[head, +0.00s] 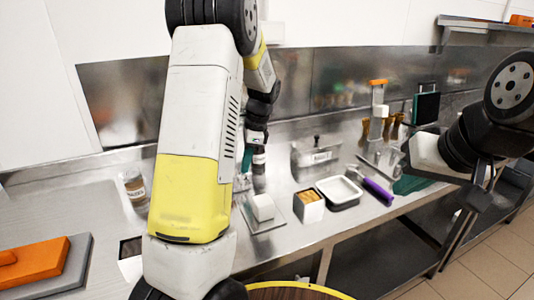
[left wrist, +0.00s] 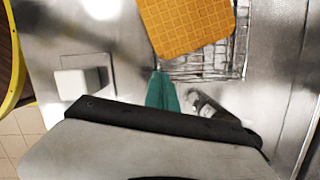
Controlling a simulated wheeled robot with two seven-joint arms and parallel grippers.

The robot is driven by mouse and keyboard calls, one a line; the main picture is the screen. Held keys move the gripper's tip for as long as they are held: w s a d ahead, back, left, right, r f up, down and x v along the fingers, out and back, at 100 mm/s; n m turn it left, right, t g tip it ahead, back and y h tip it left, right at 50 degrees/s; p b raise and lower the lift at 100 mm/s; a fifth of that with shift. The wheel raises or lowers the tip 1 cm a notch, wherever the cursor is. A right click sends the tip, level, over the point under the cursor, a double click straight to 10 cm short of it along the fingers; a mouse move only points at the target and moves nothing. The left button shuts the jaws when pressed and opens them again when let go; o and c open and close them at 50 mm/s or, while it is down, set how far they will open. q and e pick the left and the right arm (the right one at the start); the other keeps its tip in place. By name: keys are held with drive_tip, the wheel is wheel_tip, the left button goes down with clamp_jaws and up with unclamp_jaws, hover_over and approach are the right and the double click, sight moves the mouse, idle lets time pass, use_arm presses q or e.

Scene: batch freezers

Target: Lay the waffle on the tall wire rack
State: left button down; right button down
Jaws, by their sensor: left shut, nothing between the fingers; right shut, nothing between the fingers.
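The waffle (left wrist: 190,25) is a golden-orange gridded slab at the top of the left wrist view. It lies over a wire rack (left wrist: 238,62), whose bars show past its right and lower edges. How much of it rests on the rack, and the rack's height, I cannot tell. In the head view my left arm hides both. My left gripper (head: 257,138) is shut and empty, pointing down over the counter behind that arm. My right gripper (head: 476,198) is shut and empty, at the right by the counter's front edge.
A teal object (left wrist: 162,92) and a jar (left wrist: 212,108) are beside the rack. A white block (head: 263,207), a small box (head: 308,205), a white-lined tray (head: 339,190) and a purple-handled tool (head: 378,189) stand on the counter. An orange block (head: 35,262) is at the left.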

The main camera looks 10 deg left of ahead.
sight(237, 174)
use_arm(q)
drive_tip(key=shift+s+a, duration=0.2)
drive_tip(key=shift+a, duration=0.35)
drive_tip(key=shift+s+a, duration=0.35)
drive_tip(key=shift+a, duration=0.5)
drive_tip(key=shift+d, duration=0.1)
drive_tip(key=shift+w+d, duration=0.2)
drive_tip(key=shift+d, duration=0.15)
drive_tip(key=d, duration=0.1)
drive_tip(key=w+d, duration=0.1)
drive_tip(key=d, duration=0.1)
drive_tip(key=v, duration=1)
drive_tip(key=shift+w+d, duration=0.1)
